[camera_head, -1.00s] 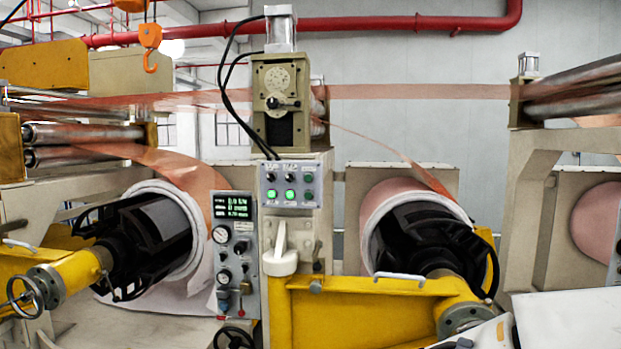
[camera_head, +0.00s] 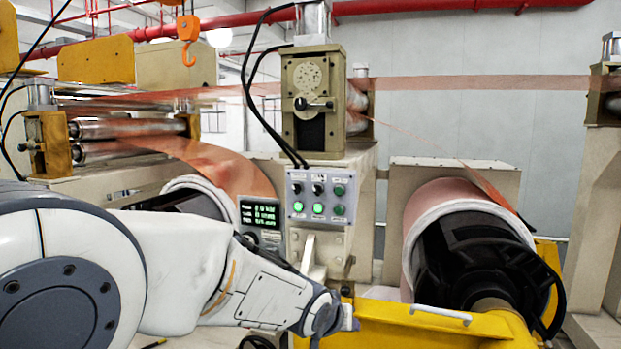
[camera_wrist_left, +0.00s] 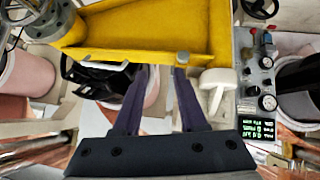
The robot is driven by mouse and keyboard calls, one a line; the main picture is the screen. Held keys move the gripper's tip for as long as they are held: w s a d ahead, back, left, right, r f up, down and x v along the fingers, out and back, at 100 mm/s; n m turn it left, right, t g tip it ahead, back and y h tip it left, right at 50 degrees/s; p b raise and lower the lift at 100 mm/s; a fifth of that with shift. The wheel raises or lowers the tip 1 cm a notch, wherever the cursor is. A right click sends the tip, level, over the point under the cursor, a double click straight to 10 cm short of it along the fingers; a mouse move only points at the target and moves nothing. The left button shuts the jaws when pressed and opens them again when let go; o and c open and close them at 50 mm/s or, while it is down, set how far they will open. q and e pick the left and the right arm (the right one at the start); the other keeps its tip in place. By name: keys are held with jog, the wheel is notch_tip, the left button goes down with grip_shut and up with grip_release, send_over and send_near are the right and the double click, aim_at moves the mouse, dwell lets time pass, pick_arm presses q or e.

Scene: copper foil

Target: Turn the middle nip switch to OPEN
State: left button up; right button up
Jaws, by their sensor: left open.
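A grey switch panel (camera_head: 320,197) is on the front of the central post in the head view. My right gripper is not in view.
A yellow frame (camera_head: 430,322) lies near the left gripper. A white handle (camera_wrist_left: 214,88) and a gauge panel (camera_wrist_left: 259,85) show in the left wrist view. A copper roll (camera_head: 425,215) stands at right. Black cables (camera_head: 262,110) hang left of the nip unit.

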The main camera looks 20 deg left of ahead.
pick_arm(q)
jog(key=w+a+r+n+t+y+p, duration=0.1)
jog(key=w+a+r+n+t+p, duration=0.3)
jog(key=w+a+r, duration=0.65)
jog(key=n+t+p, duration=0.1)
jog(key=t, duration=0.4)
send_near(295, 190)
jog(key=w+p, duration=0.1)
jog(key=w, duration=0.1)
jog(key=w+p, duration=0.2)
jog(key=w, duration=0.1)
jog(key=w+p, duration=0.1)
jog(key=w, duration=0.2)
jog(key=shift+d+r+p, duration=0.15)
jog(key=shift+r+p, duration=0.15)
jog(key=shift+w+f, duration=0.15)
jog(key=shift+w, duration=0.4)
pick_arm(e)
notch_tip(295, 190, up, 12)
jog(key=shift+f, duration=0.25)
pick_arm(q)
grip_shut()
